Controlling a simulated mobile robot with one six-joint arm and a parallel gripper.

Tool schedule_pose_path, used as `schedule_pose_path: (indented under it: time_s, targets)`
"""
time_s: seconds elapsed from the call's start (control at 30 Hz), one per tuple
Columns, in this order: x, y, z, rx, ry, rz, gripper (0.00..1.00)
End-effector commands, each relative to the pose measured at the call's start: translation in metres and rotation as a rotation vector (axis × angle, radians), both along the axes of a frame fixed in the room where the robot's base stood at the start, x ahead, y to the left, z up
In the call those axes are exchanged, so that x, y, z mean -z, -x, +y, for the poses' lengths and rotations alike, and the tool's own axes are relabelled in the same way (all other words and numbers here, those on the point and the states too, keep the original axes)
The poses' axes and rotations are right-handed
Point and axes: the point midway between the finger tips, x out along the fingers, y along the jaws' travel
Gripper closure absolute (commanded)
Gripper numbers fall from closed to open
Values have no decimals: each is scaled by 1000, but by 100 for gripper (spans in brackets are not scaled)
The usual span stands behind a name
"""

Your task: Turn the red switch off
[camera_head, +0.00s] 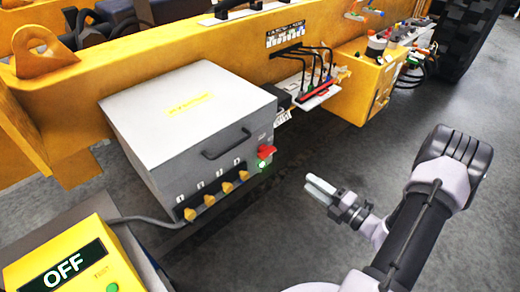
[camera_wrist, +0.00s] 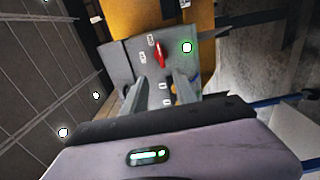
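The red switch (camera_head: 266,152) sits on the right end of the front face of a grey box (camera_head: 185,105). A green light (camera_head: 262,165) glows just below it. In the wrist view, the red switch (camera_wrist: 159,55) shows as a red lever on a grey panel (camera_wrist: 122,62), beyond and between my fingertips. My gripper (camera_head: 318,189) is to the right of the switch, with clear space between them. In the wrist view, my gripper (camera_wrist: 160,82) has its two fingers apart with nothing between them. The fingers do not touch the switch.
Several yellow knobs (camera_head: 209,199) line the box front, below a dark handle (camera_head: 227,144). A yellow unit (camera_head: 75,262) with an OFF sign stands at lower left. A yellow beam (camera_head: 200,60) runs behind. Grey floor (camera_head: 300,240) is clear around my gripper.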

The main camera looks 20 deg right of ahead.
Motion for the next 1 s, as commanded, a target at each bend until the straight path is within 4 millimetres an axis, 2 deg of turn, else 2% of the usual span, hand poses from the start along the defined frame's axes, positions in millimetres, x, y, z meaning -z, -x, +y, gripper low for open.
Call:
schedule_pose_path:
  time_s: [0.13, 0.4, 0.6, 0.8, 1.0]
  targets:
    - [3, -24, 9, -2, -4, 0, 65]
    - [3, -101, 39, -6, 2, -2, 65]
    - [2, -144, 54, -5, 2, -1, 65]
    - [1, -161, 60, -2, 0, 0, 65]
    - [1, -162, 60, -2, 0, 0, 65]
